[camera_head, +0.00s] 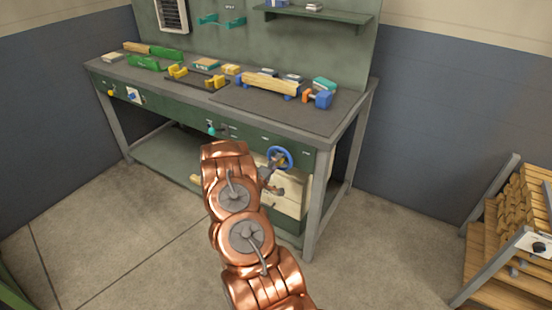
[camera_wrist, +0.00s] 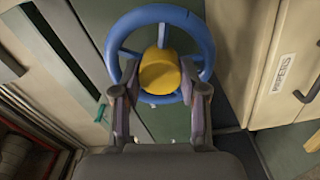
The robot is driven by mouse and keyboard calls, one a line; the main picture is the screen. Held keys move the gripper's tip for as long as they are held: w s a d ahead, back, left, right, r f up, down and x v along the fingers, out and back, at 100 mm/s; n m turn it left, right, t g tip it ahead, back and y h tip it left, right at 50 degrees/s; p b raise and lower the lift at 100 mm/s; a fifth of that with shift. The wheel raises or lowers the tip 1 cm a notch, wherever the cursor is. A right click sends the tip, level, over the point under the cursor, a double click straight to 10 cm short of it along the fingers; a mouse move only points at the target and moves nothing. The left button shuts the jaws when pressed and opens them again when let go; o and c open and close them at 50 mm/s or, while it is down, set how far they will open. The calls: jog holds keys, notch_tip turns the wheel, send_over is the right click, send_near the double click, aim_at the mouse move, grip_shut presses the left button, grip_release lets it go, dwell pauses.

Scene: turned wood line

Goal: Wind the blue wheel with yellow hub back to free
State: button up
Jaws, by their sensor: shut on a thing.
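The blue wheel (camera_head: 280,150) is mounted on the front of the green workbench, near its right end. In the wrist view the blue wheel (camera_wrist: 161,13) fills the top middle, with its round yellow hub (camera_wrist: 160,73) at the centre and blue spokes. The exact contact is partly hidden by the fingers. In the head view my gripper (camera_head: 268,174) is just below and left of the wheel, small and partly hidden by my arm.
The workbench top (camera_head: 300,112) holds several wooden and coloured parts. A teal knob (camera_head: 212,129) is on the bench front, left of the wheel. A pale labelled cabinet (camera_wrist: 275,75) stands close on the right in the wrist view. A wooden rack (camera_head: 520,215) stands far right.

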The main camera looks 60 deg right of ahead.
jog(key=shift+n+p, duration=1.85)
jog(key=shift+n, duration=1.95)
jog(key=o, duration=0.9)
jog(key=shift+c, duration=0.2)
jog(key=a, duration=1.2)
jog(key=shift+s, duration=0.2)
